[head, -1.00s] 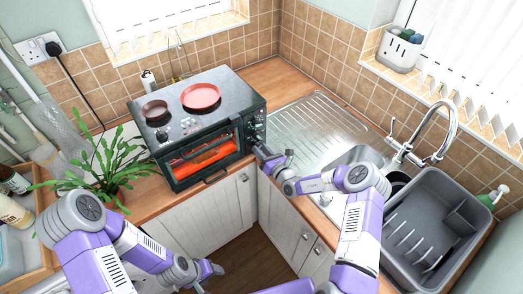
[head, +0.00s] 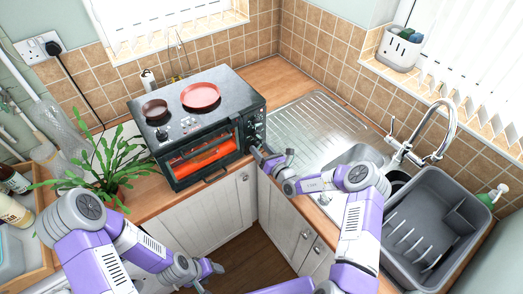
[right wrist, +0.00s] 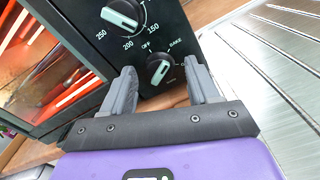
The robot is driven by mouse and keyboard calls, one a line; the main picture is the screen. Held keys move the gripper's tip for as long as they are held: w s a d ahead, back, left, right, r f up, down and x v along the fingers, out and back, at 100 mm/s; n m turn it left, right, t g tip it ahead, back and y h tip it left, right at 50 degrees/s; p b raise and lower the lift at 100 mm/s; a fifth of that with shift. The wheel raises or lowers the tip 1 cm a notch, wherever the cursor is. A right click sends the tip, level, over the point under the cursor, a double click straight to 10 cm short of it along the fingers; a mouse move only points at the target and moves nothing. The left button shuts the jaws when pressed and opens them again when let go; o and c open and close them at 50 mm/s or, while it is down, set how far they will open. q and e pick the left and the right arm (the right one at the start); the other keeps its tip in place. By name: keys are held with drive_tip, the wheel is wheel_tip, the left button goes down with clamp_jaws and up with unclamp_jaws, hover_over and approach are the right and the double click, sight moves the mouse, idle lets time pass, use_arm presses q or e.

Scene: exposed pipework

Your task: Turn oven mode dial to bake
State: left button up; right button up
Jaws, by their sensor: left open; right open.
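A dark toaster oven (head: 215,93) stands on the wooden counter, its glass door shut with an orange glow inside. Its mode dial (right wrist: 159,68) is the lower knob in the right wrist view, black with a pale grip bar, with OFF and BAKE printed above it. The bar is slanted; which end is the pointer I cannot tell. My right gripper (right wrist: 161,82) is open, its two fingers on either side of the dial; contact is not clear. In the head view it is at the oven's right front (head: 262,153). My left gripper (head: 207,275) is open and empty, low in front of the cabinets.
A temperature knob (right wrist: 123,14) sits above the mode dial. Two pans, a brown one (head: 154,110) and a red one (head: 200,96), lie on the oven. A plant (head: 105,165) stands left of it. The sink drainer (head: 310,130) and grey dish rack (head: 435,225) are right.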

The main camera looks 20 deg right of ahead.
drive_tip(key=v, duration=0.7)
drive_tip(key=shift+s+d, duration=0.1)
drive_tip(key=shift+s, duration=0.15)
idle(0.4)
